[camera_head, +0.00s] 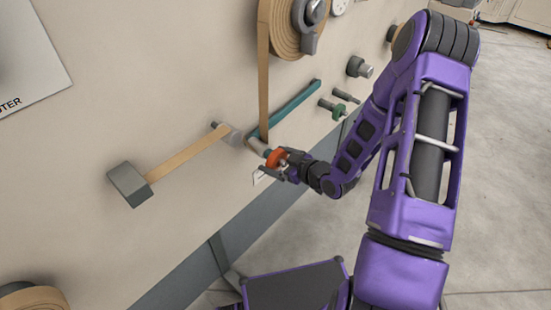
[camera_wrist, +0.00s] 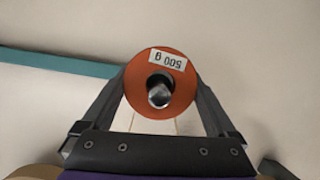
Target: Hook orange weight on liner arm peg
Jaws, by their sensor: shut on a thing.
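The orange weight (camera_head: 276,158) is a disc with a centre hole and an upside-down "500 g" label; it also shows in the wrist view (camera_wrist: 184,92). My gripper (camera_head: 279,164) is shut on its rim, one finger at each side, as the wrist view (camera_wrist: 160,100) shows. The teal liner arm (camera_head: 296,108) slopes down-left along the panel; its end is hidden behind the weight in the wrist view (camera_wrist: 60,63). A metal peg (camera_wrist: 159,95) shows in the weight's hole, its tip appearing to stick out toward the camera. Its depth through the weight cannot be told.
A tan strip (camera_head: 263,70) runs down from the roll (camera_head: 284,38); another strip (camera_head: 188,153) reaches a grey block (camera_head: 130,184). Grey knobs (camera_head: 358,67) stick out upper right. Floor (camera_head: 500,150) is open at right.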

